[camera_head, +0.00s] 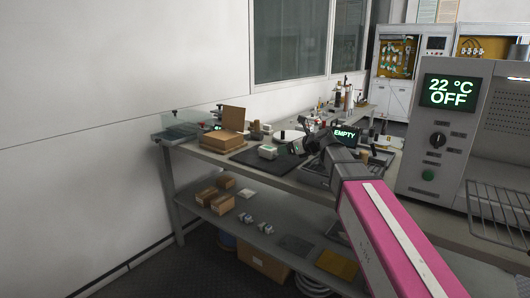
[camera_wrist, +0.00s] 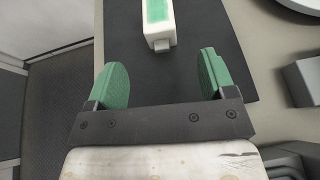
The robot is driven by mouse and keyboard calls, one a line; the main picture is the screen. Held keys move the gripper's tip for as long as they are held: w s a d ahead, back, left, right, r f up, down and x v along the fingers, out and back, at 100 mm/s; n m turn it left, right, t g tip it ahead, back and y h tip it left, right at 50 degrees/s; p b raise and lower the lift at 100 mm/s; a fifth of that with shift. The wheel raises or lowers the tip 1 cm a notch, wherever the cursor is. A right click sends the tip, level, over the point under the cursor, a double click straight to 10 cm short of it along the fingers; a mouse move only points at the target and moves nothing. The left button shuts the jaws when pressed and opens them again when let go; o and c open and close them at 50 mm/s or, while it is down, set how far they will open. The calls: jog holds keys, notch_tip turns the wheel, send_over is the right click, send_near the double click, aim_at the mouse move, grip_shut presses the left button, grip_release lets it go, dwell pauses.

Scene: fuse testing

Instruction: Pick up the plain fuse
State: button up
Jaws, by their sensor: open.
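A white block with a green top face (camera_wrist: 158,14), which looks like the fuse, lies on a dark mat (camera_wrist: 190,80) in the wrist view. It is cut off by the top edge. In the head view a white-and-green piece (camera_head: 267,152) on the dark mat looks like the same thing. My gripper (camera_wrist: 162,75) has its two green fingers wide apart with nothing between them. The block is ahead of the fingertips, roughly centred between them, not touching. In the head view my gripper (camera_head: 293,147) is small, just right of the piece.
Cardboard boxes (camera_head: 220,143) stand left of the mat on the workbench. A display reading EMPTY (camera_head: 345,134) is behind my arm. A grey oven reading 22 °C OFF (camera_head: 448,92) stands at the right. A grey block (camera_wrist: 301,82) is right of the mat.

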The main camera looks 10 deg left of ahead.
aim_at(272, 149)
jog(key=x, duration=0.5)
jog(key=shift+w+a, duration=0.1)
jog(key=shift+w, duration=0.05)
jog(key=shift+x, duration=2.7)
jog(key=shift+a+r, duration=0.1)
jog(key=shift+r, duration=0.15)
jog(key=c, duration=1.2)
